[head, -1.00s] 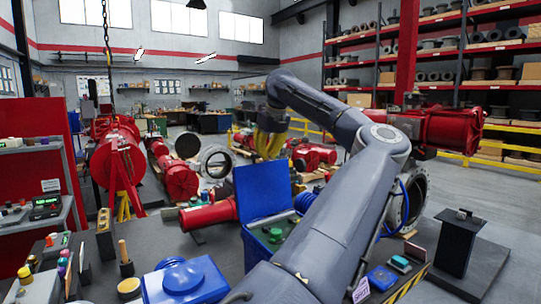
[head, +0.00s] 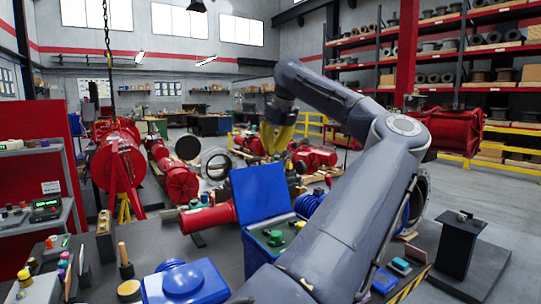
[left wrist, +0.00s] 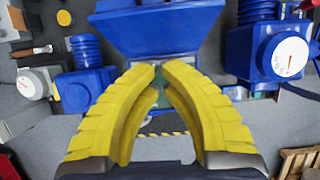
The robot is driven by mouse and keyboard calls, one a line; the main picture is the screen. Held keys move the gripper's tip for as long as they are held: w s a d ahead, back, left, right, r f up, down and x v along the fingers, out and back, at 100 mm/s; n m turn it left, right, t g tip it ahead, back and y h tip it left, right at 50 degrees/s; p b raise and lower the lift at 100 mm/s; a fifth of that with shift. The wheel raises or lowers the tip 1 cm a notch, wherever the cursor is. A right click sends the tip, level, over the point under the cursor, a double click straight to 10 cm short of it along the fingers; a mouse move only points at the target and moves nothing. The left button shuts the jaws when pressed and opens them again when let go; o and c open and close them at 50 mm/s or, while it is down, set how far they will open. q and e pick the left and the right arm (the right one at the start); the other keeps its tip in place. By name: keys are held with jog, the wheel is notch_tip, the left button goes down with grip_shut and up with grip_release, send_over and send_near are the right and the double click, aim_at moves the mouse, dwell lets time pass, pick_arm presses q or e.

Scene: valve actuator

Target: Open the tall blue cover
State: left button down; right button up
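The tall blue cover (head: 262,194) stands up, leaning back, at the rear of an open blue box (head: 250,252) with green parts inside. In the left wrist view the cover (left wrist: 160,32) lies beyond my fingertips. My left gripper (head: 276,150) has yellow fingers and hangs above and behind the cover in the head view. In the left wrist view its fingertips (left wrist: 159,66) come together with nothing seen between them; green box parts show behind the fingers. Contact with the cover cannot be made out. My left arm hides part of the box's right side. My right gripper is out of view.
A lower blue housing with a round dome (head: 183,280) is at the front left. A red cylinder (head: 208,217) lies left of the cover. A black pedestal (head: 460,245) stands at right.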

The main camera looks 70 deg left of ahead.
pick_arm(q)
notch_tip(320, 180, up, 8)
jog(key=a, duration=0.1)
jog(key=s+a+f+n+g, duration=0.1)
jog(key=s+a+f+n, duration=0.1)
jog(key=s+a+n, duration=1.1)
jog(key=w+f+n, duration=0.4)
jog(key=f+n, duration=0.1)
jog(key=n, duration=0.6)
jog(key=w+a+f+n+t, duration=0.1)
jog(key=w+f+n, duration=0.3)
jog(key=n, duration=0.8)
jog(key=shift+f+h, duration=0.4)
jog(key=shift+f, duration=0.85)
